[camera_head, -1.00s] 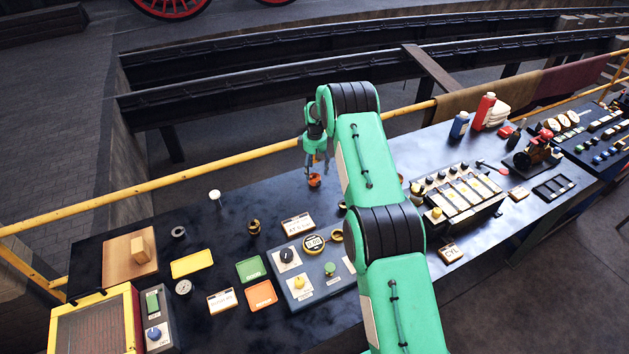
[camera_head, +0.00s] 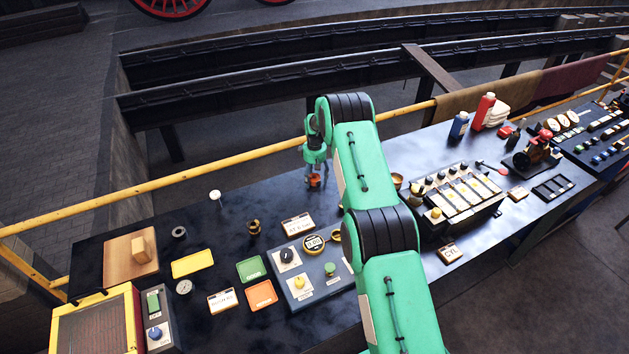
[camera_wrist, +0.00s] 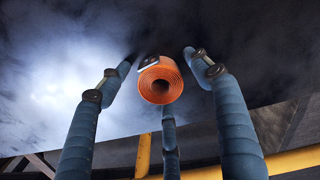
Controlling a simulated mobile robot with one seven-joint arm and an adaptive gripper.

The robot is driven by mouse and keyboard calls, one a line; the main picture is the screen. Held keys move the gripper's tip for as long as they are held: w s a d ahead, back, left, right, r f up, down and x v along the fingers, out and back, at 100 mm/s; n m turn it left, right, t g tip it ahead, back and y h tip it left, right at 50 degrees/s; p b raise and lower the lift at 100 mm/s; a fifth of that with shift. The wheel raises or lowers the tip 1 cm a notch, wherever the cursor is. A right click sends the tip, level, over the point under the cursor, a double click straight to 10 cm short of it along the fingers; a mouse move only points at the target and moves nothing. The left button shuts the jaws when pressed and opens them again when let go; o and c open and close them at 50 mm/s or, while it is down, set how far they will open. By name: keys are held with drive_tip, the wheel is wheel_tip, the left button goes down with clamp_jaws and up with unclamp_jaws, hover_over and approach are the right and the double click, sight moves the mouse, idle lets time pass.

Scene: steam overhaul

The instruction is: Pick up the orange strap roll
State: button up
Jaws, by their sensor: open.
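The orange strap roll (camera_wrist: 160,82) stands on the dark bench top, its spiral end facing the wrist camera, with a small metal buckle on its upper left edge. In the head view the roll (camera_head: 314,181) shows small, right below my gripper (camera_head: 315,172). In the wrist view my gripper (camera_wrist: 158,75) is open, with blue-grey fingers at the left, right and bottom spread around the roll. Gaps show between the left and right fingers and the roll. The bottom finger's tip is close to it; whether they touch I cannot tell.
A yellow rail (camera_head: 190,189) runs along the bench's far edge, close behind the roll.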

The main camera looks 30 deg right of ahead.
sight(315, 177)
idle(0.4)
drive_tip(key=c, duration=1.3)
drive_tip(key=shift+c, duration=0.2)
drive_tip(key=shift+r, duration=0.1)
drive_tip(key=shift+r, duration=0.75)
wheel_tip(315, 177, up, 2)
drive_tip(key=shift+r, duration=0.1)
drive_tip(key=s+a, duration=0.1)
drive_tip(key=s, duration=0.4)
drive_tip(key=s+a+b, duration=0.1)
drive_tip(key=s+a, duration=0.1)
drive_tip(key=s, duration=0.3)
drive_tip(key=s+a+r, duration=0.1)
drive_tip(key=s, duration=0.4)
drive_tip(key=shift+s+a+r, duration=0.1)
drive_tip(key=shift+s+a, duration=0.05)
drive_tip(key=shift+s, duration=0.05)
